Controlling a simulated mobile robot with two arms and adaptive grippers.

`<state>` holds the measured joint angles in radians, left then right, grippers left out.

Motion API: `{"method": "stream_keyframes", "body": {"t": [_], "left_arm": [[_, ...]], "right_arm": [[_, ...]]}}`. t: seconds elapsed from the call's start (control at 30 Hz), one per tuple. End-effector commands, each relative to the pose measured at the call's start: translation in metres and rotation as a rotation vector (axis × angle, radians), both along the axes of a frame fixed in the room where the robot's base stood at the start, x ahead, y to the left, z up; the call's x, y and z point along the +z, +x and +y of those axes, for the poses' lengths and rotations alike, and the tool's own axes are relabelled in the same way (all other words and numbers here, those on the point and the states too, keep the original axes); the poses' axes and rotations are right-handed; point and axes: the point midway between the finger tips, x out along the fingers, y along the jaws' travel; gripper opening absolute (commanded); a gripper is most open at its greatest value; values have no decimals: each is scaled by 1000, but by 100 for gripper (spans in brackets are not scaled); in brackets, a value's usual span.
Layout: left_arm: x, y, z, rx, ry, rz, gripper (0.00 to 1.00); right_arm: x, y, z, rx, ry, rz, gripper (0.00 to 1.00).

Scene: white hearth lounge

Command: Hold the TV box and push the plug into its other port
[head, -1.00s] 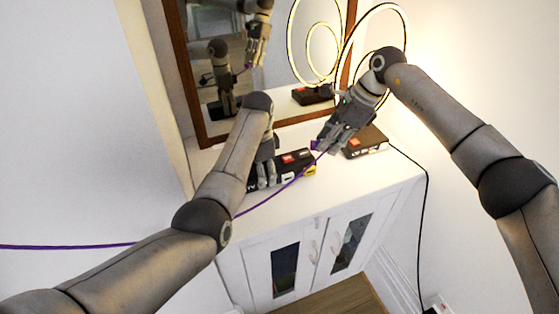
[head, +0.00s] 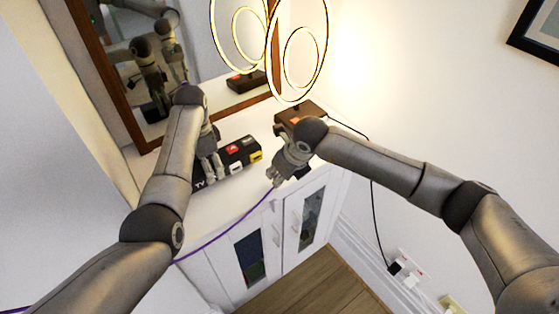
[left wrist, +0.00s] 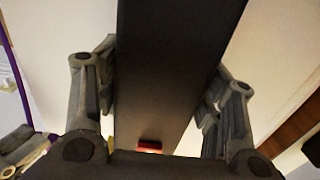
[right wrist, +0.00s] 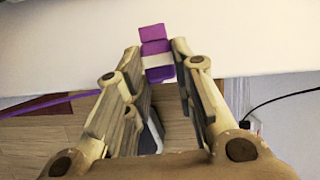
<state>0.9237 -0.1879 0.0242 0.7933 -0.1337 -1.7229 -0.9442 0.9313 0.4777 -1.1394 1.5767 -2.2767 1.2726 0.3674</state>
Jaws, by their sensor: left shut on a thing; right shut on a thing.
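The TV box (head: 240,146) is a long black box with red, white and yellow patches along its side, on or just above the white cabinet top. My left gripper (head: 212,166) is shut on it; in the left wrist view its fingers flank the dark body (left wrist: 172,60). My right gripper (head: 277,178) is shut on the purple plug (right wrist: 156,52), which has a white band. It is near the cabinet's front edge, right of the box and apart from it. The plug's purple cable (head: 222,236) runs down to the left. The box's ports cannot be made out.
A ring lamp (head: 298,60) on a brown base (head: 300,110) stands behind my right gripper. Its black cord runs to a wall socket (head: 408,264). A wood-framed mirror (head: 125,115) leans behind the box. The white cabinet top (head: 262,128) is clear between box and lamp.

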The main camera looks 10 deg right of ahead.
Motion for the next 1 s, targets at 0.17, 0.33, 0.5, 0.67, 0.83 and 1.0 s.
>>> {"method": "stream_keyframes", "body": {"t": [0.17, 0.33, 0.5, 0.67, 0.83, 1.0], "left_arm": [[1, 1, 0, 1, 1, -2, 23], [1, 1, 0, 1, 1, -2, 23], [1, 1, 0, 1, 1, -2, 23], [1, 1, 0, 1, 1, -2, 23], [1, 1, 0, 1, 0, -2, 23], [1, 1, 0, 1, 0, -2, 23]], "right_arm": [[-4, -8, 2, -71, 0, 0, 2], [-5, -9, 2, -88, 0, 1, 2], [-5, -9, 2, -87, 0, 1, 2], [-4, -7, 3, -87, 2, -1, 2], [-4, 3, 9, -87, 3, -1, 2], [-4, 17, 17, -87, 2, -1, 2]]}}
